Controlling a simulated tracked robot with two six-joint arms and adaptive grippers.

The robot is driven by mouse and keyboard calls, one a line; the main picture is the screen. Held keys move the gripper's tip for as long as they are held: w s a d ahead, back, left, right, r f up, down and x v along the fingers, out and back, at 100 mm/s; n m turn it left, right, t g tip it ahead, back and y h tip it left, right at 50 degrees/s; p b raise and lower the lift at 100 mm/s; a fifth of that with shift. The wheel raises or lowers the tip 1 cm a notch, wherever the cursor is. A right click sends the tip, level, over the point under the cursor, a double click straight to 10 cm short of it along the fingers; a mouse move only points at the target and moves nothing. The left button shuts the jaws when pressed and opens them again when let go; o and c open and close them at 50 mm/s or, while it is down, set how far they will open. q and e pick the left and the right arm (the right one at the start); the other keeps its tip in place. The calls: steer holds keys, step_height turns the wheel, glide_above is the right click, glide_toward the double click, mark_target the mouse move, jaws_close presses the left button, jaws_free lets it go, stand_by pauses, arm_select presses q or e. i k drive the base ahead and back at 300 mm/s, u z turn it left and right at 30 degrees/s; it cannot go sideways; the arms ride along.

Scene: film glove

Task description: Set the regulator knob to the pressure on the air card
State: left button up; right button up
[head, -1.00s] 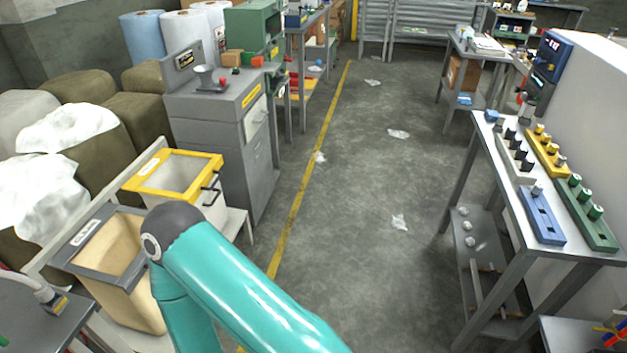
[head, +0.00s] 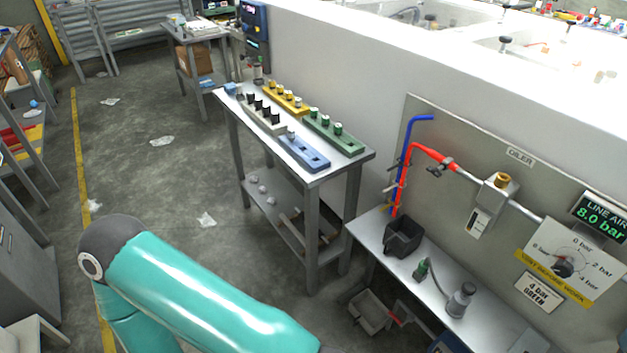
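The regulator knob (head: 563,268) is a small dark knob on a pale dial plate (head: 596,272) at the right of the head view. I cannot tell which mark the knob points to. The air card (head: 539,292), just below left of the dial, reads 4 bar GREEN. A display (head: 601,215) above the dial reads LINE AIR 8.0 bar. One teal arm of mine crosses the lower left. Neither gripper is in view.
The dial is on a grey upright panel (head: 470,150) marked OILER, with red and blue pipes. A narrow bench (head: 395,265) below it holds a dark bin (head: 403,238) and small fittings. A table (head: 345,165) with coloured racks stands left of it. The floor further left is mostly open.

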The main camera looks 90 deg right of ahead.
mark_target(563, 268)
steer(key=z, duration=0.25)
steer(key=i, duration=0.3)
steer(key=z, duration=2.8)
steer(key=i, duration=0.35)
steer(key=z, duration=1.35)
steer(key=k, duration=0.95)
steer(key=z, duration=0.2)
steer(key=i, duration=0.95)
